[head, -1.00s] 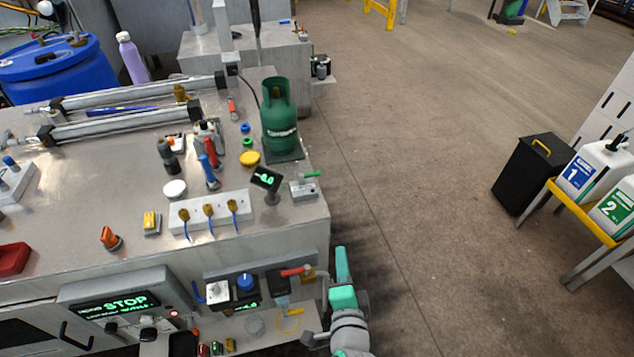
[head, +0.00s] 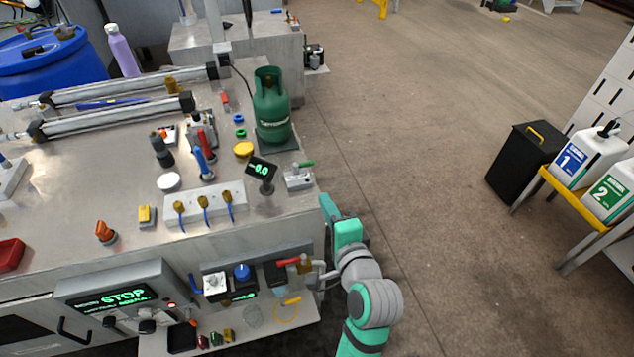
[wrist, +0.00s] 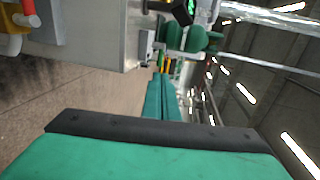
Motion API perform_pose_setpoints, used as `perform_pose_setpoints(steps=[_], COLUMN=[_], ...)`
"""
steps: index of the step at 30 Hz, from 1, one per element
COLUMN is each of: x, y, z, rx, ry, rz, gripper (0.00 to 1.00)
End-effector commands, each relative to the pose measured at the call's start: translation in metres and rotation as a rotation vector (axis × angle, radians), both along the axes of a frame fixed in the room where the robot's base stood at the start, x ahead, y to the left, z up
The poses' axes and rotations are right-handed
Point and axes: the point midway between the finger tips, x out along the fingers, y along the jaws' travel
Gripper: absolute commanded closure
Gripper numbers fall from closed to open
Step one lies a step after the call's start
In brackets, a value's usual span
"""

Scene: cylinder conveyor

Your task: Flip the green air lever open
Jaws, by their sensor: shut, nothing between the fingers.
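The green lever (head: 306,164) sits on top of a small grey valve box (head: 298,180) at the right edge of the bench top. It lies nearly flat and points right. My gripper (head: 326,202) is shut and empty, just off the bench's right edge, below and to the right of the box in the head view. The gap between them shows no contact. In the wrist view my closed fingers (wrist: 161,78) point toward the bench corner, close to the box (wrist: 146,45). I cannot make out the lever clearly there.
A green gas cylinder (head: 272,110) stands behind the valve box. A small display (head: 261,168) stands just left of it. A red-handled valve (head: 288,261) is on the bench front, close to my arm. Floor to the right is free up to a black bin (head: 525,165).

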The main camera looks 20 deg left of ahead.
Motion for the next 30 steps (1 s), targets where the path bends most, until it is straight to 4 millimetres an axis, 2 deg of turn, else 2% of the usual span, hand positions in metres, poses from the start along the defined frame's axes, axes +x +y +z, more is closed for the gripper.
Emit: perform_pose_setpoints(steps=[5,21,30], x=[0.018,0.095,0.111], y=[0.011,0.063,0.074], z=[-0.004,-0.022,-0.026], rx=[-0.001,-0.002,-0.001], ry=[-0.001,-0.001,-0.001], rz=[-0.001,-0.001,-0.001], gripper=[1.00,1.00,1.00])
